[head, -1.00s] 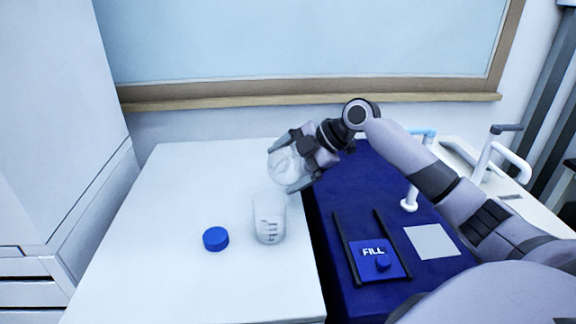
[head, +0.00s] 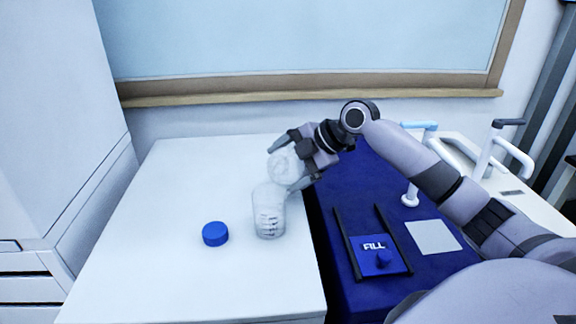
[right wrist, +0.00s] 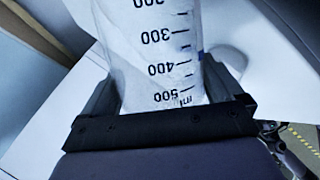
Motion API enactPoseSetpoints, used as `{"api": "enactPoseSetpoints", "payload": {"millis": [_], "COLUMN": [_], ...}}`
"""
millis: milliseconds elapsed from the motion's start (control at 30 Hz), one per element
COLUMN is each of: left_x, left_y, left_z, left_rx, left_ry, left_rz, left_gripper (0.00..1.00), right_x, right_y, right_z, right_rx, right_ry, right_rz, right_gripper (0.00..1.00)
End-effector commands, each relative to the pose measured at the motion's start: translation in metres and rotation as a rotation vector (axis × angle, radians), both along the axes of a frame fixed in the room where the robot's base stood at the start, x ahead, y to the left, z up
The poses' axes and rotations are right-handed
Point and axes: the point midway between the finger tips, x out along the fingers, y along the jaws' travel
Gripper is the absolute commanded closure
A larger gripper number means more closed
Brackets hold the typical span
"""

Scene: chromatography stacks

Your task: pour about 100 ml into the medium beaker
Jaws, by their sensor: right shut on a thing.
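The clear beaker with dark graduation marks (head: 269,222) stands upright on the white table. My right gripper (head: 294,166) is shut on a clear vessel (head: 284,163), which is tilted just above and behind the beaker, its lower part overlapping the beaker's rim in the head view. In the right wrist view the held vessel (right wrist: 155,50) shows marks from 300 to 500 ml between the fingers. I cannot make out the liquid level in either vessel. My left gripper is not in view.
A blue cap (head: 215,234) lies on the white table (head: 150,210) left of the beaker. To the right is a dark blue surface (head: 345,200) with a FILL panel (head: 377,258), black rails and a white square (head: 433,237). The table's left is clear.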

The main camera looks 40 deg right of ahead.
Motion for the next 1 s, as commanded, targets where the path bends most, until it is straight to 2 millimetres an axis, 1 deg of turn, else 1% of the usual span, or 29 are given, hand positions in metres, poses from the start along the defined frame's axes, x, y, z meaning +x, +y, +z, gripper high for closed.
{"api": "enactPoseSetpoints", "payload": {"millis": [67, 333, 667, 867, 1000], "left_x": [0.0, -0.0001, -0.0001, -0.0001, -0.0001], "left_y": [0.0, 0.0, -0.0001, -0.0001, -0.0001], "left_z": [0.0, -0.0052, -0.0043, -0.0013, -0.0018], "left_rx": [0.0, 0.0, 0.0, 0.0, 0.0], "left_ry": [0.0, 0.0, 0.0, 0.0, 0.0], "left_rz": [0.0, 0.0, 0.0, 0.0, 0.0], "left_gripper": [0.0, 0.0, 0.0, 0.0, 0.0], "right_x": [0.0007, 0.0002, 0.0006, -0.0001, 0.0003], "right_y": [-0.0003, 0.0003, 0.0001, 0.0008, 0.0006], "right_z": [0.0028, -0.0042, -0.0035, -0.0012, -0.0016], "right_rx": [-0.001, -0.083, -0.091, -0.172, -0.177], "right_ry": [-0.009, -0.051, -0.056, -0.097, -0.102], "right_rz": [-0.001, 0.0, -0.001, 0.001, -0.001], "right_gripper": [0.71, 0.71, 0.71, 0.71, 0.71]}}
